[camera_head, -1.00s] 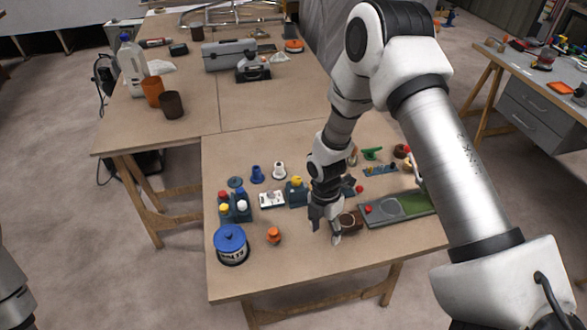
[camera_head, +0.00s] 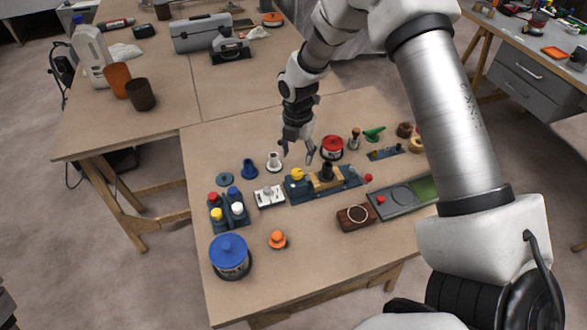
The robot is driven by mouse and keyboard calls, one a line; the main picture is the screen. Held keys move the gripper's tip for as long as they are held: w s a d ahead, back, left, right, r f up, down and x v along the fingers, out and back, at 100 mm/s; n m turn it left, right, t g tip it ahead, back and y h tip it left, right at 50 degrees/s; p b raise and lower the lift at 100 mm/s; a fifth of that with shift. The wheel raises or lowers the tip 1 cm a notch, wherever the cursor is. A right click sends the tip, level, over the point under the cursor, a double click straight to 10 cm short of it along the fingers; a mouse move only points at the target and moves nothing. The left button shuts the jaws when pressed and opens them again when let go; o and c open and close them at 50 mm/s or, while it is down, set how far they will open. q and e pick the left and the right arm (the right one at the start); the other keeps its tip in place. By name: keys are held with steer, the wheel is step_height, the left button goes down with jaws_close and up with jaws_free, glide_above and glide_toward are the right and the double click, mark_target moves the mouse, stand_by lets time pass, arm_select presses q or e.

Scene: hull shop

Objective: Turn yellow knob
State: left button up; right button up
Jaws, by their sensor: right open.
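The yellow knob (camera_head: 297,174) sits on the left end of a dark blue-green base (camera_head: 325,184) near the middle of the front table. The base also carries a wooden block with a dark upright part. My right gripper (camera_head: 297,157) is open and empty, fingers pointing down, just behind and above the yellow knob in the picture. I cannot tell the exact height gap; it does not appear to grip anything. My left gripper is out of the picture.
A white pawn-like piece (camera_head: 273,161) and a red-topped can (camera_head: 331,147) stand close on either side of the gripper. A switch box (camera_head: 269,196), a coloured-button block (camera_head: 229,209), a blue-lidded tin (camera_head: 230,257) and an orange knob (camera_head: 278,240) lie nearer.

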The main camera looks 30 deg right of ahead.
mark_target(297, 172)
step_height(297, 172, down, 7)
steer(key=shift+r+p, duration=0.15)
steer(key=shift+p, duration=0.45)
jaws_close()
